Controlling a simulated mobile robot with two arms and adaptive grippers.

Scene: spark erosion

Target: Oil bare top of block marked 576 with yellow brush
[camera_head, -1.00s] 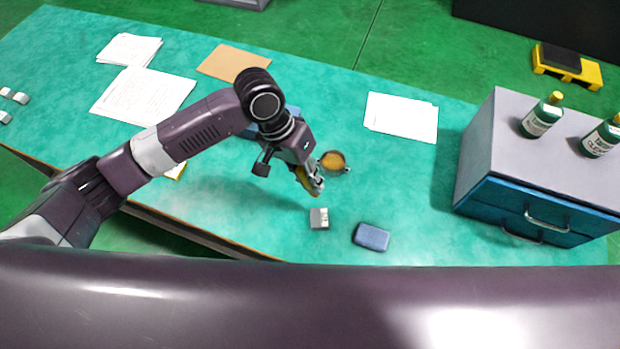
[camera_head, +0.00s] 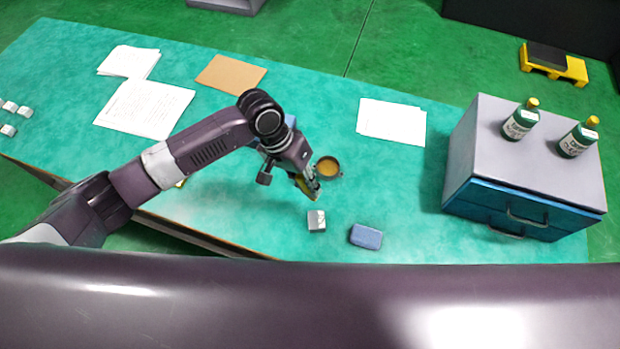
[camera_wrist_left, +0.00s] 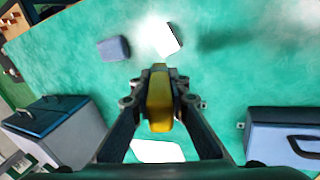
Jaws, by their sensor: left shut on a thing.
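My left gripper (camera_head: 309,187) is shut on the yellow brush (camera_wrist_left: 159,104), which fills the space between its fingers. The brush tip hangs just beyond a small grey metal block (camera_head: 317,220), apart from it in the head view. In the left wrist view the block (camera_wrist_left: 158,38) shows a bright face and a dark side edge, ahead of the brush. The number on the block cannot be read. A round cup with amber oil (camera_head: 328,167) stands right beside the gripper; I cannot make it out in the left wrist view. My right gripper is out of view.
A blue box (camera_head: 366,236) lies right of the block. A grey cabinet with blue drawers (camera_head: 470,165) carries two green bottles (camera_head: 521,120). Several small blocks (camera_head: 9,129) sit at the far left. Papers (camera_head: 391,122) lie behind.

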